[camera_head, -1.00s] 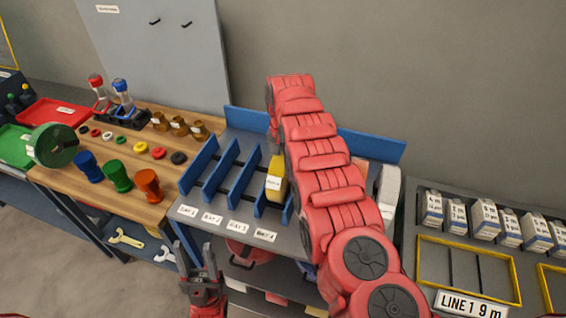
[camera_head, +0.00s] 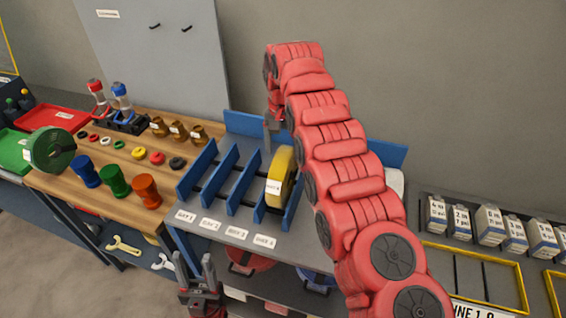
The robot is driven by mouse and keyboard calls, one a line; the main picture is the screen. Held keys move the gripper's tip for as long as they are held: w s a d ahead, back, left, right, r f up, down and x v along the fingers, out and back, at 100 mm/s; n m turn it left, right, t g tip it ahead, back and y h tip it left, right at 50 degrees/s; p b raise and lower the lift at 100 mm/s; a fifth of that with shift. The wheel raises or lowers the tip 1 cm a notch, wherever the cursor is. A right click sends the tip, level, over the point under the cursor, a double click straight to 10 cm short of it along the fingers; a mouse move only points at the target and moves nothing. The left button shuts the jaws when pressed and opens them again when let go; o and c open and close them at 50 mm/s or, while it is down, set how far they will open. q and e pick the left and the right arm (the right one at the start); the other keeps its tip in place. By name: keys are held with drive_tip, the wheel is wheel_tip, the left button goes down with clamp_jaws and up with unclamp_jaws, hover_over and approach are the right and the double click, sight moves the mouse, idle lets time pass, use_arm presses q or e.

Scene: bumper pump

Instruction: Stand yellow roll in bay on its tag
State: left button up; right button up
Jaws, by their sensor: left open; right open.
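The yellow roll (camera_head: 284,166) stands on edge in the rightmost bay of the blue rack (camera_head: 222,178), between two blue dividers. A white tag (camera_head: 273,187) shows on its front; its print is too small to read surely. My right gripper (camera_head: 271,135) is open, above and behind the roll and apart from it; my red arm partly hides it. My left gripper (camera_head: 197,268) is open and empty, low in front of the bench edge. The roll's underside is hidden by the dividers.
White bay labels (camera_head: 210,224) line the bench's front edge. The other bays are empty. On the left, a wooden table (camera_head: 125,165) holds coloured spools, small rings and a large green roll (camera_head: 50,150). Small boxes (camera_head: 488,222) stand at right.

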wheel_tip(320, 180, up, 5)
drive_tip(key=p, duration=0.5)
drive_tip(key=shift+s, duration=0.15)
drive_tip(key=shift+f, duration=0.1)
